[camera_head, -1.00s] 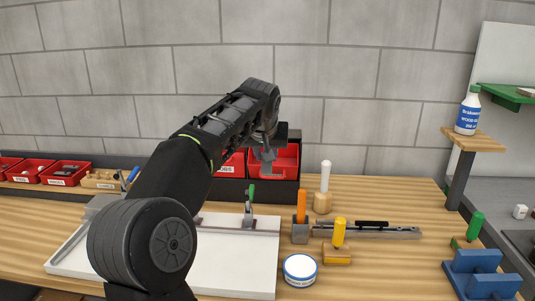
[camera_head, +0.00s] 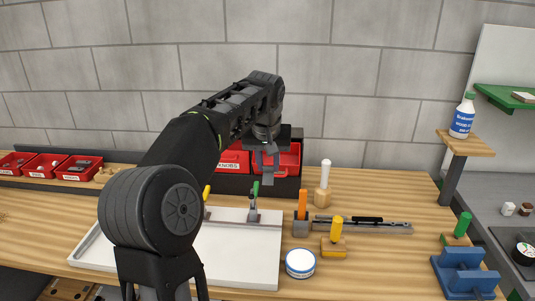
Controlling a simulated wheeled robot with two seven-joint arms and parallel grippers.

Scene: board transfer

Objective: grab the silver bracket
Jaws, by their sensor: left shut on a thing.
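My left gripper (camera_head: 266,158) hangs in front of the red bins at the back of the bench, pointing down. It is shut on a small grey piece that appears to be the silver bracket (camera_head: 268,175). The bracket is small and hard to tell apart from the grey fingers, so its exact shape is unclear. It is held in front of the right-hand red bin (camera_head: 290,160). My own left arm covers part of the bench and the bins. My right gripper is not in view.
A white tray (camera_head: 245,265) lies below, with a green-handled clamp (camera_head: 253,203) at its back edge. To the right stand an orange-handled tool (camera_head: 302,205), a white-handled tool (camera_head: 325,175), a yellow-handled tool (camera_head: 336,230), a round tin (camera_head: 300,263) and a blue fixture (camera_head: 463,272).

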